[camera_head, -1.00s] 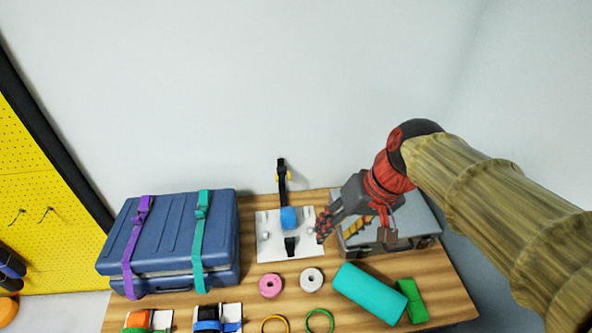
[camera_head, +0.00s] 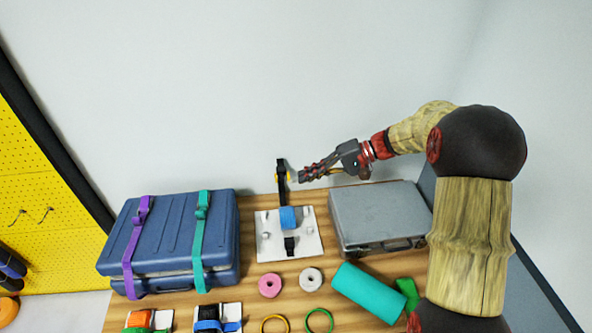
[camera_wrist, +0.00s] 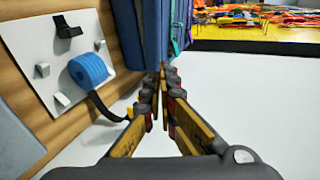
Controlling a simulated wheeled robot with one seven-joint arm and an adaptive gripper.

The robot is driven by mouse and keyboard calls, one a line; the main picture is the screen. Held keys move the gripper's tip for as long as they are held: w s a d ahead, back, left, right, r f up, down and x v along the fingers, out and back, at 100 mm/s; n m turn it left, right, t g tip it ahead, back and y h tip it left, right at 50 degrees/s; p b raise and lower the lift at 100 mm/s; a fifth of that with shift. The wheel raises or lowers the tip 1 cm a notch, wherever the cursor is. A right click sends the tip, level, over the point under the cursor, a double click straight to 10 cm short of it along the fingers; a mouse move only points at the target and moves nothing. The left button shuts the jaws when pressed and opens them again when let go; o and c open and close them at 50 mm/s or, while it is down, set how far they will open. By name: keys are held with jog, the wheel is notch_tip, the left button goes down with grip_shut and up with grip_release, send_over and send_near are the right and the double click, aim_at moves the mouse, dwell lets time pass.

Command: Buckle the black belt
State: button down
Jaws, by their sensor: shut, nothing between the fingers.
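The black belt's long strap (camera_head: 282,185) rises upright behind a white board (camera_head: 265,220), with yellow bits near its upper part. A blue roll (camera_head: 288,216) sits on the board, and a short black piece (camera_head: 290,246) stands in front of it. In the wrist view, the strap (camera_wrist: 104,108) curves out from beside the blue roll (camera_wrist: 88,70), with the black piece (camera_wrist: 67,30) beyond. My gripper (camera_head: 302,176) is shut and empty, just right of the strap's upper part. Its closed fingers (camera_wrist: 162,78) also show in the wrist view. I cannot tell whether they touch the strap.
A blue case (camera_head: 170,235) with purple and teal straps stands left of the board. A grey case (camera_head: 375,212) stands to its right. Pink and white rings, a teal cylinder (camera_head: 368,292) and a green block lie in front. The space above the board is clear.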

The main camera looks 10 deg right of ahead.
jog(key=w+d+f+m+t+y, duration=0.2)
jog(key=w+d+f+t+y, duration=0.25)
jog(key=w+d+f, duration=0.55)
jog(key=w+f+x, duration=0.1)
jog(key=x, duration=1.1)
jog(key=shift+t, duration=0.35)
jog(key=shift+d+f+b, duration=0.15)
jog(key=shift+b, duration=0.2)
